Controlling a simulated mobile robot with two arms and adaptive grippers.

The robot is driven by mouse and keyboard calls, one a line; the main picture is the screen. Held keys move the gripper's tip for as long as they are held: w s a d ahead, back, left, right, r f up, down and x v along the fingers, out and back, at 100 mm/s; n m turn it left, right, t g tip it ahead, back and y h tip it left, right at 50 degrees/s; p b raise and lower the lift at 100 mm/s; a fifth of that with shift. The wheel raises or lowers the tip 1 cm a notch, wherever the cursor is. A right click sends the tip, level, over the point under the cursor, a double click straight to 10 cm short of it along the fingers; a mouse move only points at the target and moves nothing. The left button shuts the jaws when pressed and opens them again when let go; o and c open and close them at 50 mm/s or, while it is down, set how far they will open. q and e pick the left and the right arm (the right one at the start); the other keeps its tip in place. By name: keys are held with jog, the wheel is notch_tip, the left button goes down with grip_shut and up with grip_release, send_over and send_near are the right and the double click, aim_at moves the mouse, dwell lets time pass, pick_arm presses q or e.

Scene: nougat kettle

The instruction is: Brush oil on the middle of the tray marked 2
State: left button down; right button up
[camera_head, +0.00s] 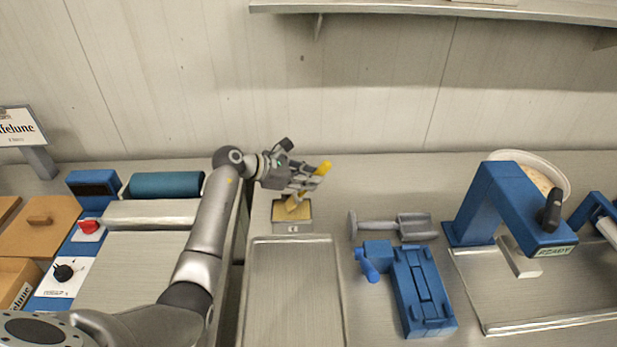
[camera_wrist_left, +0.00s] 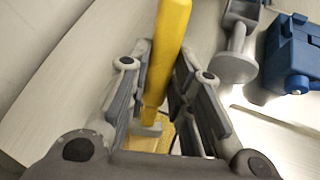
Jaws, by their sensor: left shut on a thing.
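My left gripper (camera_head: 305,177) is shut on a brush with a yellow handle (camera_head: 323,168). The handle (camera_wrist_left: 170,45) also stands between the fingers in the left wrist view. The brush is tilted, with its lower end over or in a small oil container (camera_head: 292,228) with yellow contents; I cannot tell whether it touches the bottom. A long, empty metal tray (camera_head: 293,290) lies in front of the container. I cannot read a number 2 on it. My right gripper is not in view.
A grey scoop-like tool (camera_head: 395,226) and a blue device with a handle (camera_head: 423,290) lie right of the tray. A blue machine (camera_head: 510,195) with a READY sign and a bowl (camera_head: 545,172) stand farther right. A roller machine (camera_head: 165,185) is at left. A shelf (camera_head: 440,8) hangs above.

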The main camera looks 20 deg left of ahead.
aim_at(323, 161)
pick_arm(q)
jog(key=shift+f+b, duration=0.2)
jog(key=shift+b, duration=0.1)
dwell(1.1)
jog(key=shift+r+p, duration=0.55)
jog(key=shift+r, duration=0.35)
jog(key=shift+r+p, duration=1.3)
jog(key=shift+r, duration=1.4)
jog(key=shift+f, duration=0.1)
